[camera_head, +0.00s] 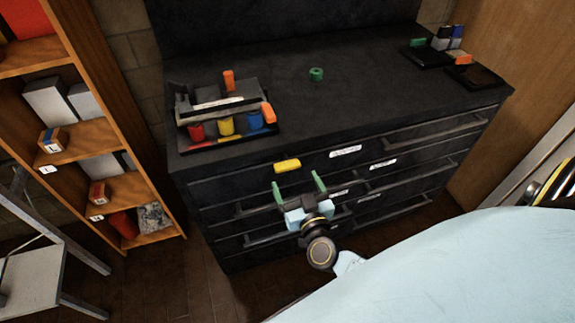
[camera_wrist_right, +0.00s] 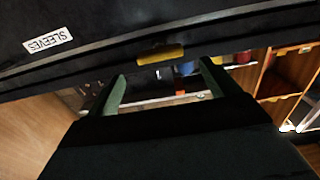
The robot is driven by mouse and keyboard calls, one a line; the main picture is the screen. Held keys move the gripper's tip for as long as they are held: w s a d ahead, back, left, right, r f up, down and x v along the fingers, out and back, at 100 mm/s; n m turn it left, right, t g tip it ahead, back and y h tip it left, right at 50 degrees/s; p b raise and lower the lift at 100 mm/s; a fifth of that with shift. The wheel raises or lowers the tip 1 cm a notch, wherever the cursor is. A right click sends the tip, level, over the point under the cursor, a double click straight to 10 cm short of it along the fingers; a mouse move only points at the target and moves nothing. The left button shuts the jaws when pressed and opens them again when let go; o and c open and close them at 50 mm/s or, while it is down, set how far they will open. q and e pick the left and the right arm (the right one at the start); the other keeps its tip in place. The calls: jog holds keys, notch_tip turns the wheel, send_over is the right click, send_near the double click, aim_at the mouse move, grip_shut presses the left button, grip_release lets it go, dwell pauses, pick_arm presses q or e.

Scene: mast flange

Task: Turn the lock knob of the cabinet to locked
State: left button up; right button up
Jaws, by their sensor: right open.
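The yellow lock knob (camera_head: 287,166) sits on the upper front of the black cabinet (camera_head: 380,85), near its top edge. Its bar lies roughly level along the cabinet front. It also shows in the right wrist view as a yellow bar (camera_wrist_right: 161,54) on the dark front. My right gripper (camera_head: 298,186) has green fingers that are spread wide, with nothing between them. In the head view it is just below the knob. In the right wrist view the knob appears between and beyond the fingertips (camera_wrist_right: 163,72), apart from them. My left gripper is not in view.
Drawers with long bar handles (camera_head: 430,130) and white labels line the cabinet front. On top are a rack (camera_head: 220,108) with coloured pieces, a green ring (camera_head: 316,74) and dark trays (camera_head: 428,56). A wooden shelf (camera_head: 80,140) and a step ladder (camera_head: 35,285) stand left.

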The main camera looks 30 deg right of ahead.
aim_at(289, 169)
jog(key=b+x, duration=0.1)
jog(key=x, duration=0.6)
jog(key=shift+w, duration=0.1)
jog(key=c, duration=1)
